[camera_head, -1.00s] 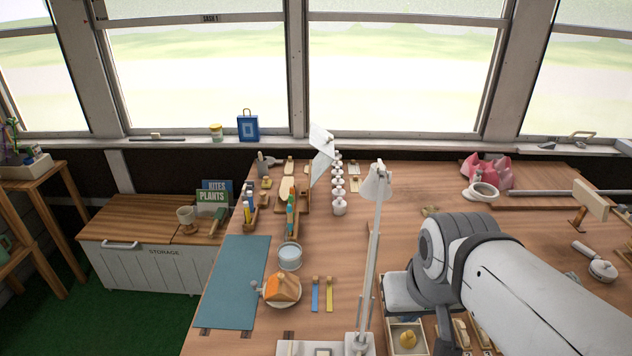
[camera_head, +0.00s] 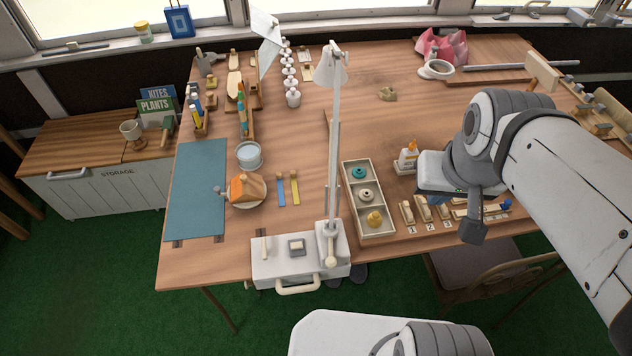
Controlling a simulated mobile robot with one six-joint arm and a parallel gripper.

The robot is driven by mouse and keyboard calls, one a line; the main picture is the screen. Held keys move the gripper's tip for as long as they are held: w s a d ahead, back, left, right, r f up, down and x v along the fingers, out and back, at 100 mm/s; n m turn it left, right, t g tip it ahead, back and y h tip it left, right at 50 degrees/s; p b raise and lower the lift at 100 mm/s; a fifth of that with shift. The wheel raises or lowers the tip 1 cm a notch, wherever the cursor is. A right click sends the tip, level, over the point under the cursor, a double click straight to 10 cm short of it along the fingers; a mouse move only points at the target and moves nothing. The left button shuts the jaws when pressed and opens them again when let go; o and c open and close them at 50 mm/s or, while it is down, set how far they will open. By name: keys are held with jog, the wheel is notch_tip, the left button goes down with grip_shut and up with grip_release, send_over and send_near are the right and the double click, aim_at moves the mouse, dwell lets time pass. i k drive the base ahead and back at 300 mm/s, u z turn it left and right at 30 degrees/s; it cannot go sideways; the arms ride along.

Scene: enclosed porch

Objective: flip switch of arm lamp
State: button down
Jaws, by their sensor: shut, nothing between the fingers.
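The white arm lamp (camera_head: 335,150) stands at the front edge of the workbench, with its shade (camera_head: 331,66) on top of a long upright arm. Its white base (camera_head: 320,262) carries a small grey square part (camera_head: 296,247) and a cream upright piece (camera_head: 266,247). I cannot tell for sure which of these is the switch. My gripper (camera_head: 473,228) is at the right, shut and empty, apart from the lamp and above the bench's front edge. The wrist partly hides its fingers.
A compartment tray (camera_head: 346,205) with small knobs stands just right of the lamp. A glue bottle (camera_head: 408,155) and numbered wooden pieces (camera_head: 424,208) lie near my wrist. A chair (camera_head: 470,262) stands below the front edge.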

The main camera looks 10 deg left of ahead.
aim_at(294, 246)
jog(key=z, duration=0.4)
jog(key=k, duration=1.2)
jog(key=u, duration=0.9)
jog(key=i, duration=1)
